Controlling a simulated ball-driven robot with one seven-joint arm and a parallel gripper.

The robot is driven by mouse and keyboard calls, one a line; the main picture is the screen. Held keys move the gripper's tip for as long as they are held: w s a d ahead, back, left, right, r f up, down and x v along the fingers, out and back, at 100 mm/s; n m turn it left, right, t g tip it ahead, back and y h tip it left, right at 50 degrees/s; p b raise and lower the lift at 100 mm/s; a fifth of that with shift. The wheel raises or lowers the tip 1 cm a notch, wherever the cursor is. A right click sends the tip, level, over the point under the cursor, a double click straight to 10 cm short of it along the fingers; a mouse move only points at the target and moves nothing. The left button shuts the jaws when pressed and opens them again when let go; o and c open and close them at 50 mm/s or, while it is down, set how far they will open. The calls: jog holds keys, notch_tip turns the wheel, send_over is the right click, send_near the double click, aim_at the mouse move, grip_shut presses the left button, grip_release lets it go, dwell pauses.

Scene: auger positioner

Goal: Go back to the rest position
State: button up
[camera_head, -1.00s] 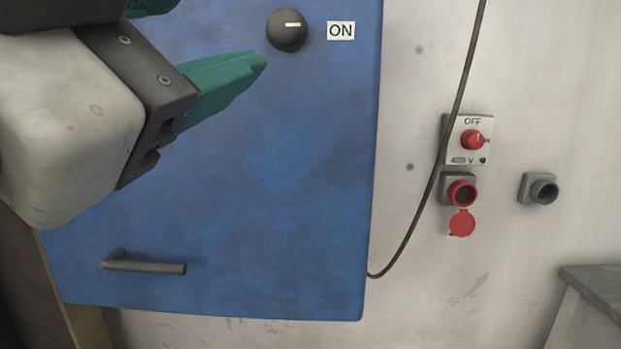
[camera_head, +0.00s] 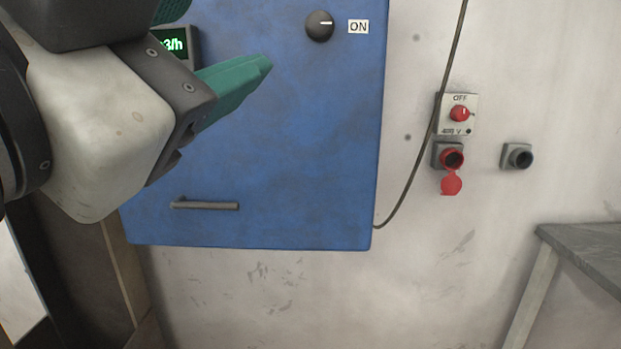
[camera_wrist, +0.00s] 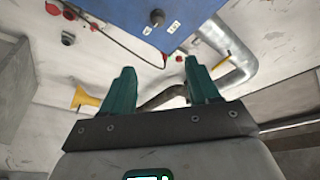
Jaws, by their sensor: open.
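My gripper (camera_head: 215,50) is at the upper left of the head view, in front of the blue cabinet (camera_head: 300,150). One green finger shows fully there, and the other is mostly cut off at the top edge. In the wrist view both green fingers of my gripper (camera_wrist: 161,85) stand apart with nothing between them. A black knob (camera_head: 320,26) with a white mark sits on the cabinet beside an ON label (camera_head: 358,27). The knob also shows in the wrist view (camera_wrist: 157,17), beyond the fingers and apart from them.
A bar handle (camera_head: 205,205) is low on the cabinet. A green-lit display (camera_head: 172,44) is partly hidden by my gripper. On the wall are a red switch (camera_head: 459,114) marked OFF, a red-lidded socket (camera_head: 452,160) and a hanging cable (camera_head: 425,160). A grey table (camera_head: 590,250) stands lower right.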

jog(key=w+d+f+n+g+y, duration=0.1)
jog(key=w+d+f+n+g, duration=0.15)
jog(key=w+d+f, duration=0.65)
jog(key=w+f+n+g+y, duration=0.15)
jog(key=f+n, duration=0.25)
jog(key=f, duration=1.1)
jog(key=s+d+f+n+g, duration=0.1)
jog(key=d+f+g, duration=0.2)
jog(key=d+f, duration=0.5)
jog(key=d+f+n+g, duration=0.2)
jog(key=d+f, duration=0.2)
jog(key=f, duration=0.7)
jog(key=s+d+f+n+g, duration=0.1)
jog(key=s+d+f+g, duration=0.2)
jog(key=s+d+f, duration=0.4)
jog(key=s+d+f+n+g, duration=0.1)
jog(key=s+d+f+g, duration=0.15)
jog(key=s+f, duration=0.45)
jog(key=s+d+f+g+y, duration=0.3)
jog(key=s+f+g, duration=0.1)
jog(key=s+f, duration=0.75)
notch_tip(320, 180, up, 15)
jog(key=s+p, duration=0.2)
jog(key=p, duration=1.1)
jog(key=shift+n+p, duration=0.3)
jog(key=shift+n, duration=0.05)
